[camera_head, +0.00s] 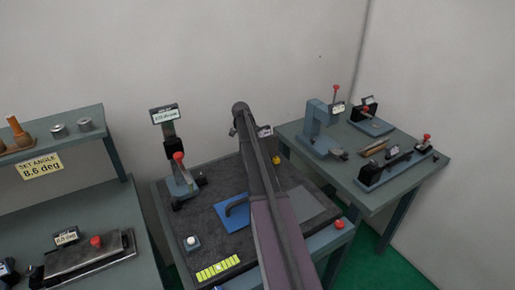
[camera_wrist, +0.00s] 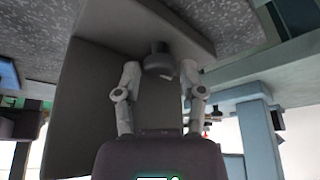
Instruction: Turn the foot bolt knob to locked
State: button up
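A dark grey round knob (camera_wrist: 158,62), which looks like the foot bolt knob, sticks out from a dark block or plate in the wrist view. My gripper (camera_wrist: 159,72) has its two pale fingers spread, one on each side of the knob. I see gaps between the fingers and the knob, so the gripper is open and not holding it. No lock marking on the knob is readable. In the head view my arm crosses the middle bench and hides the gripper and the knob.
The middle bench (camera_head: 215,264) carries a stand with a red knob (camera_head: 178,156), a blue plate (camera_head: 232,210) and a white button (camera_head: 192,242). A right table (camera_head: 398,205) holds several fixtures. A left shelf (camera_head: 65,145) stands beside the bench.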

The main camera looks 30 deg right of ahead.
jog(key=shift+n, duration=0.3)
